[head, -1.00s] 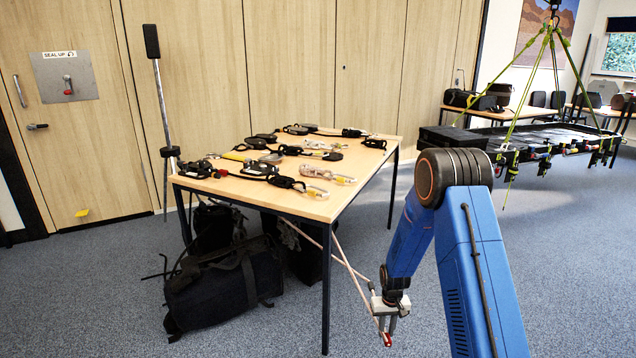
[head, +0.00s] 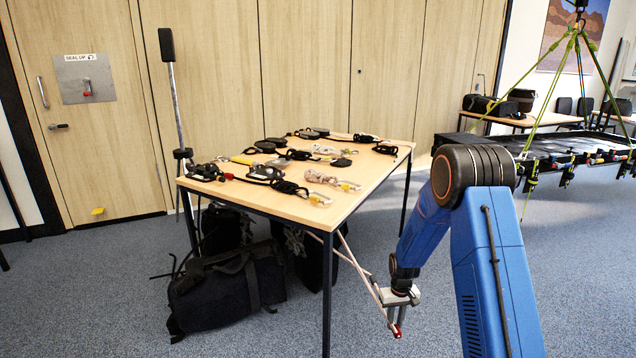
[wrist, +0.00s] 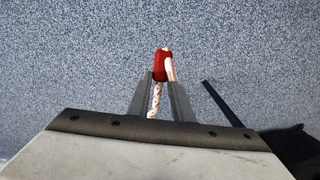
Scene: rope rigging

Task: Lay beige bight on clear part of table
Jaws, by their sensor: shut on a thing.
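The beige rope bight (head: 364,278) runs in two strands from under the table down to my gripper (head: 397,318). My gripper is low, right of the table's near leg and below the tabletop. In the wrist view, my gripper (wrist: 161,95) is shut on the bight, with a red sleeve (wrist: 161,66) and pale rope (wrist: 170,68) at the fingertips. A short length of the rope (wrist: 155,100) shows between the fingers. The table (head: 300,212) has a wooden top with a bare strip along its near and right side. The rope's far end is hidden under the table.
Black rigging gear, such as a pulley (head: 263,173), and bundled ropes (head: 315,178) cover much of the tabletop. A black bag (head: 225,290) lies on the floor below. A slung stretcher (head: 570,150) hangs at the right. Grey carpet is open in front.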

